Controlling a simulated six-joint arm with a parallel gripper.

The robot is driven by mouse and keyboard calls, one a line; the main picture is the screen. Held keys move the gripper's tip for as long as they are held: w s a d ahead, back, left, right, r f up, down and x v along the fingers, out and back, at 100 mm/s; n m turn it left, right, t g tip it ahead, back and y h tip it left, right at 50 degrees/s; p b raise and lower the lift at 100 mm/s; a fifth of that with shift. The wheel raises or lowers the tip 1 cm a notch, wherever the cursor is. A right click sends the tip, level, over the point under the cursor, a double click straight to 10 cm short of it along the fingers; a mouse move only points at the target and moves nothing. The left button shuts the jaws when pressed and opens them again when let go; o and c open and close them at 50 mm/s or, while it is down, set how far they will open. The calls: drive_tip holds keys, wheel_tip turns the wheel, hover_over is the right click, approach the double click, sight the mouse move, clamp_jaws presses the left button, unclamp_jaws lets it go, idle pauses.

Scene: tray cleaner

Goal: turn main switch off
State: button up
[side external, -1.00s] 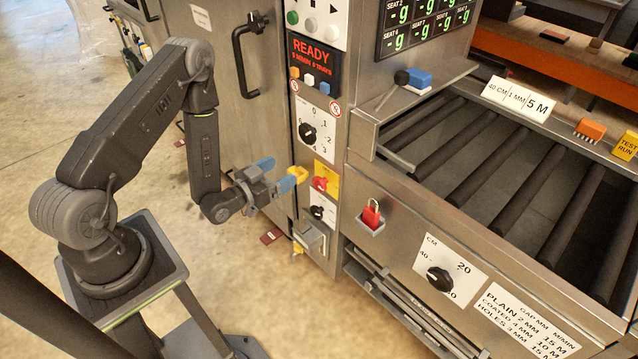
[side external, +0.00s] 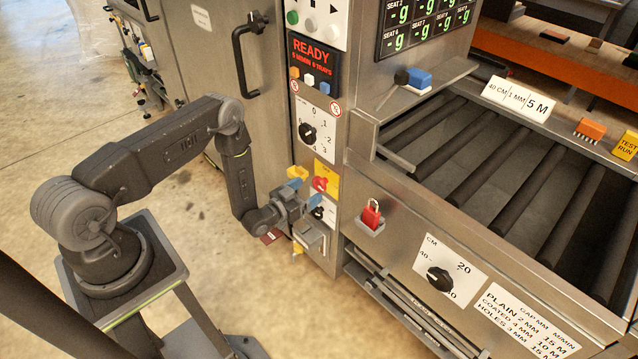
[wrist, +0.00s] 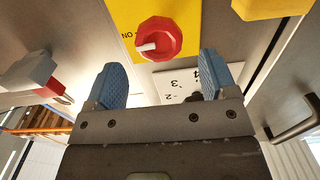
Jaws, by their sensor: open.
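The main switch is a red rotary knob (side external: 319,184) on a yellow plate (side external: 328,170) on the machine's front column. In the wrist view the red knob (wrist: 158,40) has a white pointer mark, and the yellow plate (wrist: 125,14) carries partly visible lettering. My gripper (side external: 306,193) is open and empty at the column, just left of and below the knob. In the wrist view its two blue fingertips (wrist: 162,74) are spread on either side below the knob. The knob lies beyond the tips, and I cannot tell whether they touch it.
A black dial (side external: 317,212) on a white plate sits just below, partly hidden by my gripper. A yellow part (side external: 297,172) juts out beside the red knob. Another black dial (side external: 308,132) is above. A red padlock (side external: 371,214) hangs to the right. A door handle (side external: 240,60) projects at upper left.

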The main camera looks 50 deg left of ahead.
sight(317, 184)
drive_tip(key=shift+w, duration=2.6)
drive_tip(key=shift+c, duration=0.4)
drive_tip(key=c, duration=0.8)
